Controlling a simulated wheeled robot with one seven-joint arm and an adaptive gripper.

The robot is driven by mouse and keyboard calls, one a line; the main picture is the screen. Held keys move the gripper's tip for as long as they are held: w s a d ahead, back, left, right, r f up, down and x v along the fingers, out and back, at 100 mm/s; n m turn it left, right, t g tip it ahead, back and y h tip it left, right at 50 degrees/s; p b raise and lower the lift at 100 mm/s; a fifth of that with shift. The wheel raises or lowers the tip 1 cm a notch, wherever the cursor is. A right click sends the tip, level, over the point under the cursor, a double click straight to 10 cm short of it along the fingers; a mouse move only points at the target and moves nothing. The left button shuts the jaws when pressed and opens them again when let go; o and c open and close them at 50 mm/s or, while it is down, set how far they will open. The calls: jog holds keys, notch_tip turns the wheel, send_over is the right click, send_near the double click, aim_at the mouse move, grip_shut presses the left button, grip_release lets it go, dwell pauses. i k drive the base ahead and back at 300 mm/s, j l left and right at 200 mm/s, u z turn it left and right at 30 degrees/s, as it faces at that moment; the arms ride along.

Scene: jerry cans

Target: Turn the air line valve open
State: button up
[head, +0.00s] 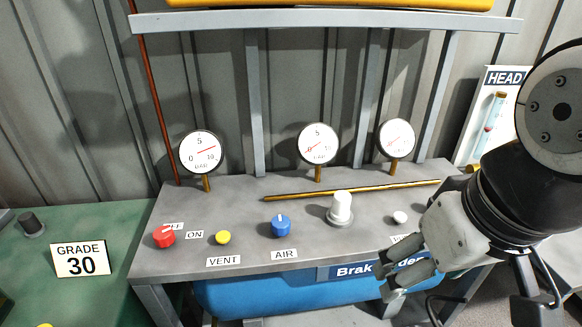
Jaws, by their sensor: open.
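The air line valve looks to be the blue knob (281,226) on the grey bench, with the AIR label (284,254) in front of it. A pale mark shows on top of the knob, but its exact setting is too small to read. My gripper (388,281) is open and empty at the bench's front edge, to the right of and lower in the picture than the blue knob. It is apart from the knob, and nothing hides the knob.
A red knob (164,236), yellow button (223,237), tall white knob (341,208) and small white knob (400,217) share the bench (240,205). Gauges (203,152) and a brass pipe (350,190) stand behind. A blue tank (290,293) lies below.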

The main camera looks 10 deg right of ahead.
aim_at(280, 224)
jog(key=i+l+u, duration=0.25)
jog(key=u, duration=0.15)
jog(key=i+l+u, duration=0.15)
jog(key=l+u, duration=0.2)
